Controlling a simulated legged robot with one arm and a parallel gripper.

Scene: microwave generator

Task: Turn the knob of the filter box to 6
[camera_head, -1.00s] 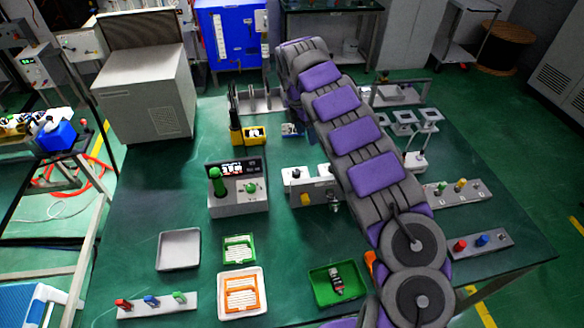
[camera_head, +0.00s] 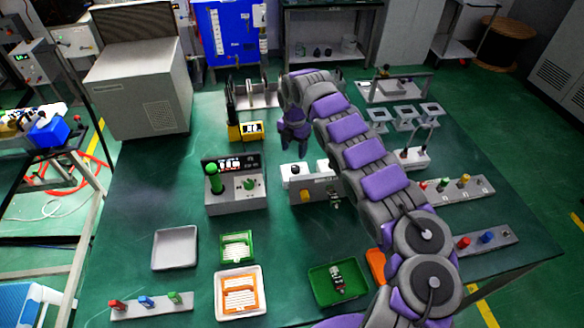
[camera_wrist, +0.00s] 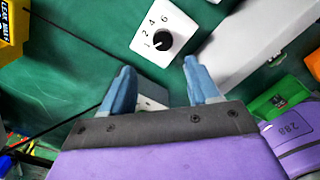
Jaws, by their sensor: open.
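The filter box (camera_wrist: 165,32) is white, with the figures 1, 2, 4 and 6 around a black knob (camera_wrist: 162,40). In the wrist view it lies just beyond my fingertips. A small white mark on the knob seems to face the side of the 1. In the head view the box (camera_head: 297,192) stands mid-table, its knob (camera_head: 295,169) on top. My gripper (camera_wrist: 158,68) is open and empty, its two blue fingers apart and not touching the knob. In the head view it (camera_head: 295,147) hangs down behind the box.
A yellow device (camera_head: 250,131) stands behind and left of the box. A green tray (camera_head: 322,290) lies in front. Bare green table (camera_head: 130,190) is free at left.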

